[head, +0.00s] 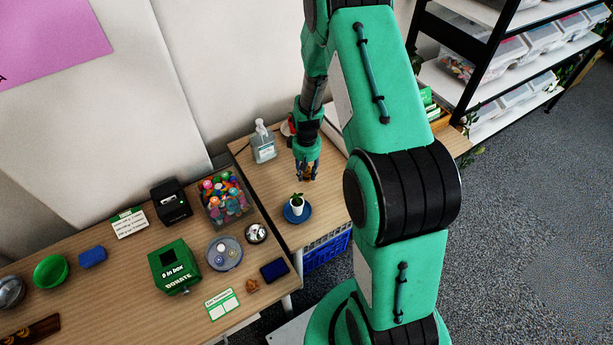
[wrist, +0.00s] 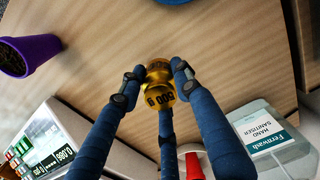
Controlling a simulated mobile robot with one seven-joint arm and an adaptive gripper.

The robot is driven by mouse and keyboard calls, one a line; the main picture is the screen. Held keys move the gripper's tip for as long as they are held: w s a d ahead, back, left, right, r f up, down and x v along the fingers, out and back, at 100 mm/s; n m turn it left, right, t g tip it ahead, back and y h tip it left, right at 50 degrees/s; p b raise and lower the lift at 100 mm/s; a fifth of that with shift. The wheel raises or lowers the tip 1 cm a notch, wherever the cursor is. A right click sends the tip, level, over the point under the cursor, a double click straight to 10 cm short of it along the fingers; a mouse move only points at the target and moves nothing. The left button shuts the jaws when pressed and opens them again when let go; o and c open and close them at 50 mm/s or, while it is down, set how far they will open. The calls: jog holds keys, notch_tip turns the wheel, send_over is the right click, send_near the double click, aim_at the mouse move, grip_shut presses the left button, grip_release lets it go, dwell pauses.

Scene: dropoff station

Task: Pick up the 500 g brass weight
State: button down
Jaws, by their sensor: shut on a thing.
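The brass weight (wrist: 158,88), gold and stamped with black figures that look like 500 g, shows in the wrist view. My gripper (wrist: 155,82) has its blue fingers closed around it, one on each side and one from below. In the head view my gripper (head: 306,175) points down over the right-hand table, between the sanitiser bottle and the small potted plant. The weight is mostly hidden by the fingers there. Whether its base touches the table I cannot tell.
The hand sanitiser bottle (head: 263,143) stands left of my gripper. A potted plant on a blue saucer (head: 307,216) is in front. The wrist view shows a purple pot (wrist: 30,55), a device with a display (wrist: 50,155) and a red object (wrist: 194,166). Bare wood surrounds the weight.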

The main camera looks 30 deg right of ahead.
jog(key=s+a, duration=0.1)
jog(key=s, duration=0.4)
jog(key=s+a+r+p, duration=0.1)
jog(key=s+a, duration=0.1)
jog(key=s, duration=0.3)
jog(key=s+a, duration=0.1)
jog(key=s, duration=0.4)
jog(key=shift+s+a+r, duration=0.15)
jog(key=shift+s+a, duration=0.05)
jog(key=shift+a, duration=0.1)
